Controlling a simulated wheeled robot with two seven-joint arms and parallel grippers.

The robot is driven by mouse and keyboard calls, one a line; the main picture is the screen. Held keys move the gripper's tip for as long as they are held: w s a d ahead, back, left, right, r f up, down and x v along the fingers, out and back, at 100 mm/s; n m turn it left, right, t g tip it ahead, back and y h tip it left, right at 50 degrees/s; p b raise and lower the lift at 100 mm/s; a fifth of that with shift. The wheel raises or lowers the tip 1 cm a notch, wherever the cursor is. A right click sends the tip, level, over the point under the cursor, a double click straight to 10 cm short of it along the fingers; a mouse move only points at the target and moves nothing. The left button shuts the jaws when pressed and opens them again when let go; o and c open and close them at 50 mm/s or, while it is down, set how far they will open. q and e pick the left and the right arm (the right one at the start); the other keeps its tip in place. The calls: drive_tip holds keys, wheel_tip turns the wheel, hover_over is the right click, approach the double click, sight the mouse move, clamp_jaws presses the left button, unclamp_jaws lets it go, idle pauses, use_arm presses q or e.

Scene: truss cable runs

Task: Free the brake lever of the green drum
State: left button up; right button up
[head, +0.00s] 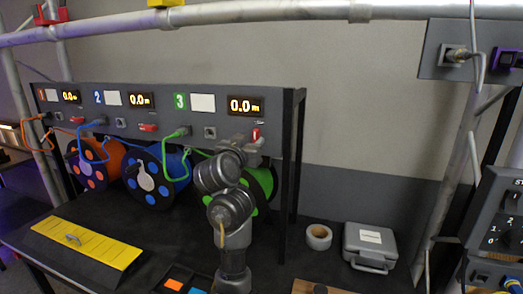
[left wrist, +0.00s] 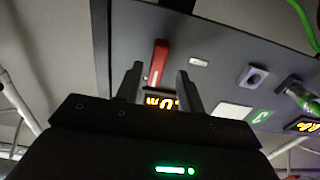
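The green drum (head: 264,184) sits under the panel (head: 140,106), at the right end of the row, partly hidden behind my left arm. Its red brake lever (head: 256,133) stands upright on the panel below the third display; it also shows in the left wrist view (left wrist: 158,62). My left gripper (head: 250,143) is close to this lever. In the left wrist view its two fingers (left wrist: 159,86) are apart with nothing between them, and the lever appears just beyond the tips, in line with the gap. I cannot tell whether they touch. My right gripper is not in view.
The orange drum (head: 92,166) and blue drum (head: 152,182) stand to the left, with red levers (head: 148,127) above that look sideways. A green cable (head: 170,137) plugs in left of the lever. A tape roll (head: 318,237) and grey case (head: 370,246) lie right of my arm.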

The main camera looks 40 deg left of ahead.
use_arm(q)
drive_tip(key=shift+w, duration=0.6)
drive_tip(key=shift+w+r+b, duration=0.1)
drive_tip(key=shift+w+b, duration=0.05)
drive_tip(key=shift+b, duration=0.15)
drive_tip(key=shift+a, duration=0.3)
drive_tip(key=shift+d, duration=0.1)
drive_tip(key=shift+c, duration=0.2)
drive_tip(key=shift+d, duration=0.25)
drive_tip(key=c, duration=0.5)
drive_tip(key=shift+a, duration=0.1)
clamp_jaws()
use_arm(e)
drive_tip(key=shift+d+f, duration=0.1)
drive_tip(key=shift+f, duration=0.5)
